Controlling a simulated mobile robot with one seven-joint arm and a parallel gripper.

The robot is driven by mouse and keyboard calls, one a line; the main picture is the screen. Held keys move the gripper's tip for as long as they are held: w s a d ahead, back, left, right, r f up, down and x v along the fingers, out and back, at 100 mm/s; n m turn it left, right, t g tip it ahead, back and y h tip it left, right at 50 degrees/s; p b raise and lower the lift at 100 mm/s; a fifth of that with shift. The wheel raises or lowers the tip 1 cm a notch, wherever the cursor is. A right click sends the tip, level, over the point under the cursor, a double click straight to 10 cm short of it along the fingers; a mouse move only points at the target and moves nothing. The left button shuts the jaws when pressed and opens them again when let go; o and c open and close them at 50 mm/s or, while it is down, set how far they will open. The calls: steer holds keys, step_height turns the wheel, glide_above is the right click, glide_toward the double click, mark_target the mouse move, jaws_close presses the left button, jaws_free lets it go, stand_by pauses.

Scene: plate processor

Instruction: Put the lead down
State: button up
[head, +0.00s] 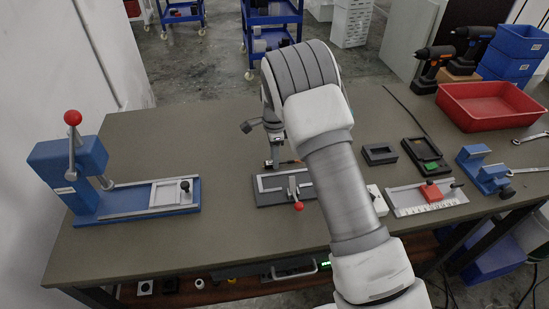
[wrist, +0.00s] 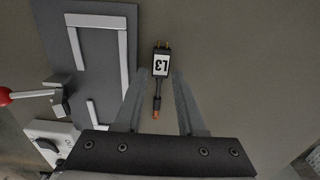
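The lead (wrist: 160,67) has a black plug with copper-coloured pins, a white label reading L3 upside down, and a short cable with an orange tip. In the wrist view it lies between the fingers of my gripper (wrist: 158,80), with a visible gap on both sides, so the gripper looks open around it. The lead appears to be at the bench surface, beside the grey fixture plate (wrist: 58,60). In the head view my gripper (head: 274,162) is low, just behind that plate, and mostly hides the lead.
The fixture's red-knobbed lever (head: 298,206) stands close in front of my gripper. A blue press (head: 75,180) is at the left. A ruler fixture (head: 420,199), a blue vise (head: 484,170) and a red bin (head: 489,106) are at the right. The bench (head: 190,140) is clear behind the press.

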step_height(320, 180, up, 12)
steer(key=p, duration=0.1)
steer(key=shift+f, duration=0.2)
